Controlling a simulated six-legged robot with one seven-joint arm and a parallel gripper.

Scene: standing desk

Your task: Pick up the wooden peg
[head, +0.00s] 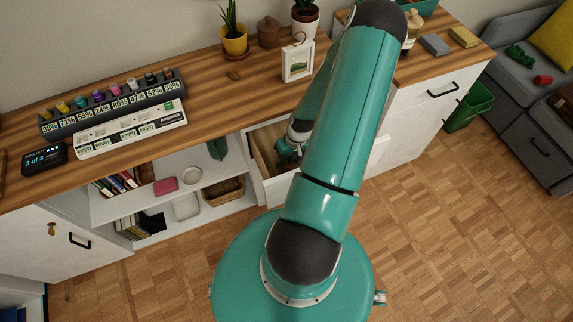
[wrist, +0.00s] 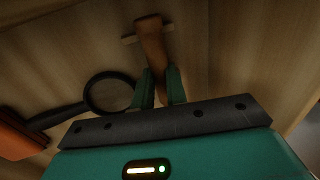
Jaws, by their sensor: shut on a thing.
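The wooden peg (wrist: 152,42) shows in the wrist view as a brown piece, with a paler wooden bar crossing near its far end. My gripper (wrist: 159,78) is shut on the peg, with one teal finger on each side of it. The peg is at the pale wooden floor of a drawer; I cannot tell whether it is clear of the floor. In the head view my gripper (head: 288,150) reaches down into the open drawer (head: 262,153), and my arm hides much of the drawer. The peg cannot be made out there.
In the wrist view a black magnifying glass (wrist: 109,92) lies left of the peg, with an orange object (wrist: 18,138) at the far left. The wooden desktop (head: 215,90) overhangs the drawer. A white framed card (head: 298,62) stands on it just above the drawer.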

